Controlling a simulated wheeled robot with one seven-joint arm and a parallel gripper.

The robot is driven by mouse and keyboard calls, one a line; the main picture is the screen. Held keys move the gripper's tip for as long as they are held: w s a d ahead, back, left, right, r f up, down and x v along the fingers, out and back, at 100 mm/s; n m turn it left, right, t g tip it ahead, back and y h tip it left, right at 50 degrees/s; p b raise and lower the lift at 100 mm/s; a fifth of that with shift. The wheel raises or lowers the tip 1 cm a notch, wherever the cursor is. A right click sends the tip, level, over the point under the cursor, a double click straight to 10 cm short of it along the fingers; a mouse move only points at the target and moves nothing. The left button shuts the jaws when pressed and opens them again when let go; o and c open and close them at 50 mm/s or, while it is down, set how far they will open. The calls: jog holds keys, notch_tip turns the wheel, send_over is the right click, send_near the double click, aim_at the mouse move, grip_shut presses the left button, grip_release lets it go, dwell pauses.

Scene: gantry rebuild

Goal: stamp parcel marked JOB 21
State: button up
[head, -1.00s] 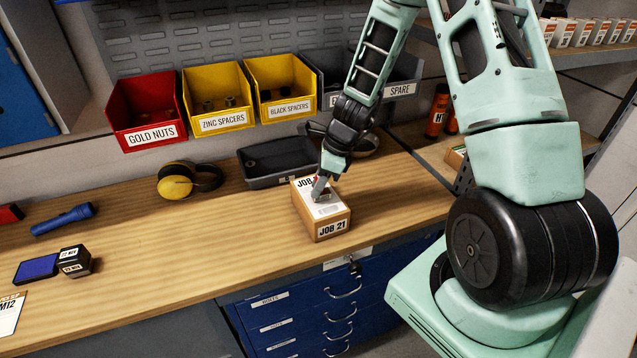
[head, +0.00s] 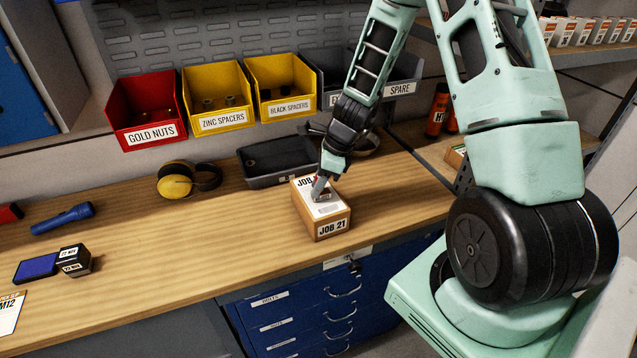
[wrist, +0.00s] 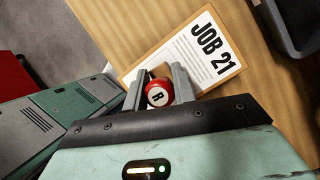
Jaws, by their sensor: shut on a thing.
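The parcel marked JOB 21 (head: 333,229) is a brown box with a white label on top, standing near the front edge of the workbench. Its label also shows in the wrist view (wrist: 190,58). My gripper (head: 319,190) points down over the parcel's top. In the wrist view my gripper (wrist: 157,87) is shut on a red round-knobbed stamp (wrist: 158,94) marked R, its knob between the two fingers. The stamp's underside is hidden, and I cannot tell whether it touches the label.
A blue ink pad (head: 37,267) and a black date block (head: 73,259) lie at the left of the workbench (head: 200,230). Yellow ear defenders (head: 176,186) and a grey tray (head: 262,178) are behind the parcel. Labelled bins (head: 220,121) hang above. Bare wood lies left of the parcel.

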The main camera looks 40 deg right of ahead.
jog(key=shift+r+p, duration=3.2)
jog(key=shift+r, duration=0.25)
